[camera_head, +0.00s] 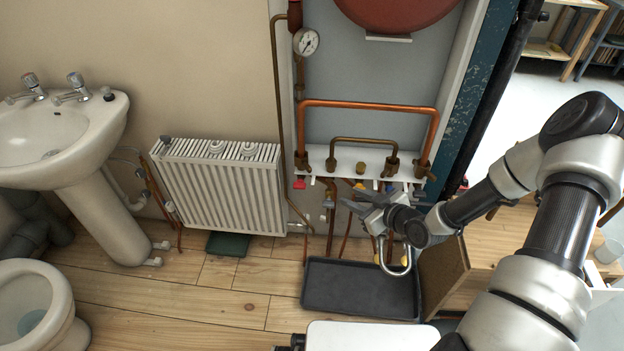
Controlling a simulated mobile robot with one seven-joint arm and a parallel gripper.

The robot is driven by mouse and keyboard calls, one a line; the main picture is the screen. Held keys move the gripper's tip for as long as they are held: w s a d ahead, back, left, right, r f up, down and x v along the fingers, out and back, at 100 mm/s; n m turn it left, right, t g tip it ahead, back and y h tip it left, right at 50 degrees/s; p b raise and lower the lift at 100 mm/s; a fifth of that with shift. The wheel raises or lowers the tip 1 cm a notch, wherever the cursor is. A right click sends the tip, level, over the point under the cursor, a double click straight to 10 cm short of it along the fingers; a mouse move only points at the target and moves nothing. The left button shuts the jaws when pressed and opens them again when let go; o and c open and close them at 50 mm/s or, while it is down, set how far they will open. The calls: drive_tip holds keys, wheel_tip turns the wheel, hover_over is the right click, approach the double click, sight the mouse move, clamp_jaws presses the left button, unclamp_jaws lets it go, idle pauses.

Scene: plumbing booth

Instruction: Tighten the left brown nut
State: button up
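A white manifold shelf (350,152) on the back wall carries several brass and brown fittings. A small inner copper pipe (362,140) comes down onto two brown nuts, the left brown nut (331,164) and the right brown nut (392,167). A larger copper pipe (368,105) arches around them. My gripper (346,197) is below the shelf, lower and to the right of the left brown nut, and apart from it. Its grey fingers point left and look spread, with nothing visible between them. The underside of the nut is not visible.
Valves and pipes hang below the shelf, close to my gripper. A black tray (360,288) lies on the floor beneath. A pressure gauge (306,41) is above left.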

wheel_tip(320, 180, down, 4)
drive_tip(key=a+m+t+y+b, duration=0.1)
drive_tip(key=a+t+y+b, duration=0.1)
drive_tip(key=a+t, duration=0.1)
drive_tip(key=m+t+b, duration=0.2)
drive_tip(key=b, duration=0.2)
approach(311, 171)
drive_tip(key=x, duration=0.9)
drive_tip(key=shift+a+f, duration=0.1)
clamp_jaws()
